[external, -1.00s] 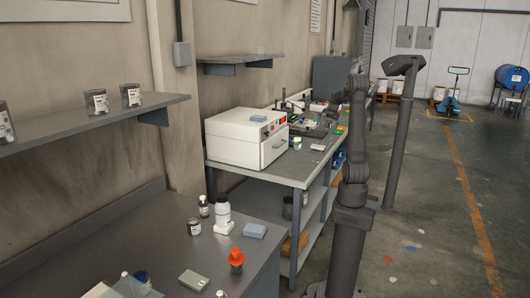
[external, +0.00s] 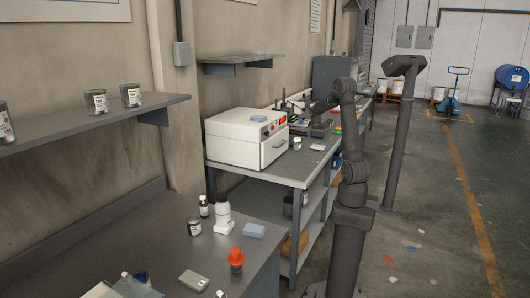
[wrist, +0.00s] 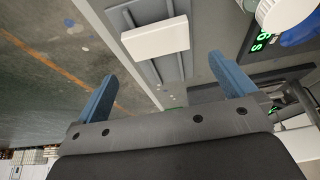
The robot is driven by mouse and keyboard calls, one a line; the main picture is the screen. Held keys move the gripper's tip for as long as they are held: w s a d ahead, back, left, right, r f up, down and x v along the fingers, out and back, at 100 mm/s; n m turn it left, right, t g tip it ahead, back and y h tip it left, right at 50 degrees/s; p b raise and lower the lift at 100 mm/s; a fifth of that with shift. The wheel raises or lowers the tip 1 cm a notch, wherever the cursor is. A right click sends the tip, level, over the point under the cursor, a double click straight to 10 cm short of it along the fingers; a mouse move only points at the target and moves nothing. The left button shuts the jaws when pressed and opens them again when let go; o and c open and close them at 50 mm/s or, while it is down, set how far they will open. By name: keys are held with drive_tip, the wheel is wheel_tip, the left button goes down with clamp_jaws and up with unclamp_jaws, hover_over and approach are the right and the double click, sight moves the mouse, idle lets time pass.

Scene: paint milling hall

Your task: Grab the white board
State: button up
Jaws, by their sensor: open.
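The white board (wrist: 155,38) is a small pale rectangular slab in the wrist view, lying on a grey surface near the bench's edge. My gripper (wrist: 162,68) is open, with its two blue fingers spread wide and nothing between them. The board is beyond the fingertips, roughly between their lines, and apart from them. In the external view my arm (external: 347,130) reaches over the far bench. Its gripper end is small and dark there, and I cannot tell the board for certain in that view.
A display with green digits (wrist: 262,38) and a white round container (wrist: 288,14) are at the right of the wrist view. A white oven-like box (external: 236,138) stands on the far bench (external: 285,172). Open floor (external: 430,220) lies to the right.

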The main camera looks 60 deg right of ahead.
sight(318, 146)
drive_tip(key=shift+x, duration=1.25)
drive_tip(key=x, duration=0.5)
drive_tip(key=shift+s+a+f, duration=0.15)
drive_tip(key=shift+a, duration=0.1)
drive_tip(key=c, duration=0.7)
